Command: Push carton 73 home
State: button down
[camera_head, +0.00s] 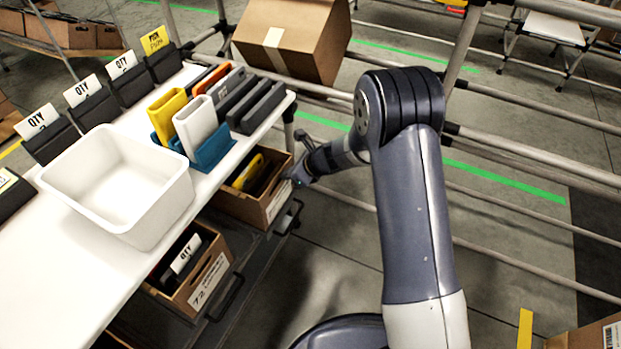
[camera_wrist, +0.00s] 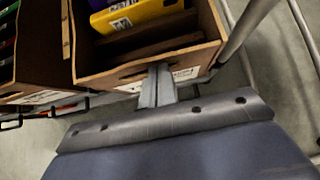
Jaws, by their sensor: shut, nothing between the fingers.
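A brown open carton (camera_head: 225,203) sits on the lower shelf beneath the white table, its white label facing my arm. Its number is not readable, but it stands beside the carton marked 72, so I take it as carton 73. In the wrist view its front wall (camera_wrist: 110,76) has a handle slot and a partly covered label. Yellow and dark items lie inside. My gripper (camera_head: 295,176) is shut and empty. In the wrist view its fingertips (camera_wrist: 160,68) are at the front wall, just by the slot; I cannot tell whether they touch.
Carton 72 (camera_head: 208,285) is on the same shelf, nearer the camera. A white bin (camera_head: 120,185) and several coloured holders stand on the white table (camera_head: 60,285) above. A metal post (camera_wrist: 245,30) rises close to the carton's right side in the wrist view.

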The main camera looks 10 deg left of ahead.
jog(key=a, duration=0.2)
jog(key=w+a, duration=0.1)
jog(key=shift+w+a+r+p, duration=0.15)
jog(key=shift+w+a+p, duration=0.05)
jog(key=shift+a+p, duration=0.15)
jog(key=shift+a, duration=0.1)
jog(key=p, duration=0.2)
send_near(277, 169)
jog(key=s+d+r, duration=0.5)
jog(key=s, duration=0.1)
jog(key=shift+s+r, duration=0.2)
jog(key=shift+r, duration=0.1)
jog(key=shift+d, duration=0.15)
